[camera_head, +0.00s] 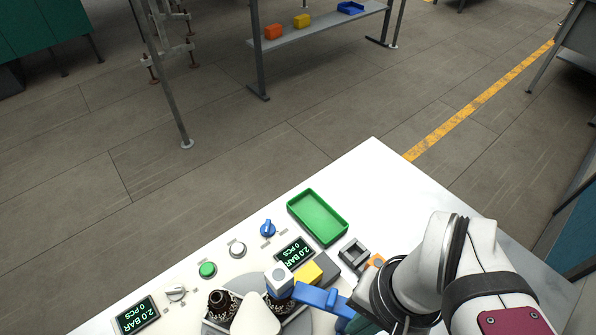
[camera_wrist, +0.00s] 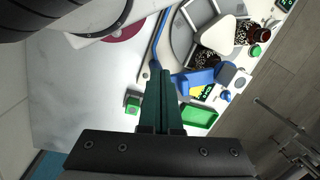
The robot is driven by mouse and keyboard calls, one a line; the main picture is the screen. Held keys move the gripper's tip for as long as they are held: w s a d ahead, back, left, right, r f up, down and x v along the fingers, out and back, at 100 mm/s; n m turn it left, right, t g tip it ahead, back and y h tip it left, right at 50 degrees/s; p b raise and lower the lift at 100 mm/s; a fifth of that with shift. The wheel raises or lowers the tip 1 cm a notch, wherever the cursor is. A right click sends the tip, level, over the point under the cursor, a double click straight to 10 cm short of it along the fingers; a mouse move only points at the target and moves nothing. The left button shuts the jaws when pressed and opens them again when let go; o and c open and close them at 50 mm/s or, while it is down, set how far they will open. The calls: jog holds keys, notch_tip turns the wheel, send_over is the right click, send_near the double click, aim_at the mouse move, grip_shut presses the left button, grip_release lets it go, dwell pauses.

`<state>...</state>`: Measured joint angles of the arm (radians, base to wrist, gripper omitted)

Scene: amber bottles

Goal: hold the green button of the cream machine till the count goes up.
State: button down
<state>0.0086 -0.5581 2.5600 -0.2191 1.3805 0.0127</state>
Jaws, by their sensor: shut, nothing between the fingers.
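The green button (camera_head: 207,269) stands on the cream panel of the machine (camera_head: 188,272), among a white button (camera_head: 237,249), a blue knob (camera_head: 267,229) and a pale knob (camera_head: 176,293). Two displays, one at right (camera_head: 295,252) and one at left (camera_head: 137,315), read 2.0 BAR and 0 PCS. The green button also shows in the wrist view (camera_wrist: 256,50), to the upper right of my fingers. My gripper (camera_wrist: 159,70) has dark green fingers, shut and empty. It is apart from the button. In the head view its fingertips are mostly hidden.
Amber bottles (camera_head: 222,301) stand on the grey round plate beside the panel. A green tray (camera_head: 318,218) lies behind.

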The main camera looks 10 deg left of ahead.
jog(key=w+n+h, duration=0.1)
jog(key=w+n, duration=0.1)
jog(key=w+n+h, duration=0.1)
jog(key=w+n, duration=0.1)
jog(key=n, duration=0.1)
jog(key=w+n+h, duration=0.1)
jog(key=n+h, duration=0.1)
jog(key=shift+w+a+f+n, duration=0.15)
jog(key=shift+w+f+n, duration=0.2)
jog(key=shift+w+n, duration=0.05)
jog(key=w+a+f+n+t+h, duration=0.2)
jog(key=w+a+n+t, duration=0.2)
jog(key=w+a+n, duration=0.5)
jog(key=s+a+f+n+t+y, duration=0.1)
jog(key=a+f+n+t, duration=0.1)
jog(key=a+n, duration=0.5)
jog(key=s+a+f+n+t+y, duration=0.1)
jog(key=a+n, duration=0.6)
jog(key=a, duration=0.7)
jog(key=shift+s+f+t+y, duration=0.4)
jog(key=shift+f+t, duration=0.45)
jog(key=shift+t, duration=0.25)
jog(key=shift+f, duration=0.1)
